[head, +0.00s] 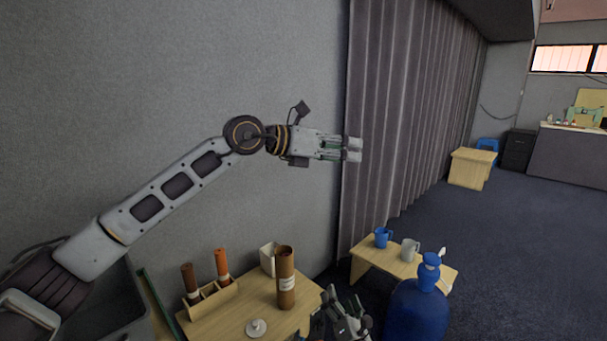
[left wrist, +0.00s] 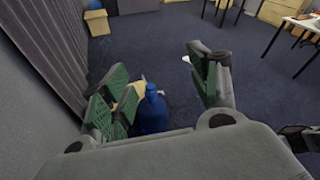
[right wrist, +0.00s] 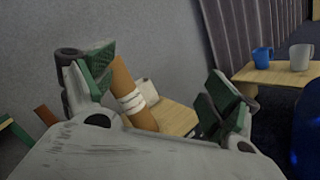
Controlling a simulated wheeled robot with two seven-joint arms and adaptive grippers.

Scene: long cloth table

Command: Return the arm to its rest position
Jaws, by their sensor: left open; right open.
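My left arm stretches across the head view from the lower left, raised high in front of the grey wall and curtain. My left gripper (head: 354,149) is at its end, in the air and empty. In the left wrist view its fingers (left wrist: 165,88) stand wide apart. My right gripper (head: 346,308) is low at the bottom of the head view, beside the near wooden table. In the right wrist view its fingers (right wrist: 158,85) are apart, and a brown tube (right wrist: 130,92) with white bands shows beyond the gap. I cannot see anything held.
The near wooden table (head: 220,318) bears the brown tube (head: 286,280), a rack (head: 211,299), a white box (head: 268,259) and a white lidlike piece (head: 256,328). A small table (head: 369,262) holds a blue mug (head: 382,238) and grey mug (head: 409,250). A large blue bottle (head: 416,312) stands close right.

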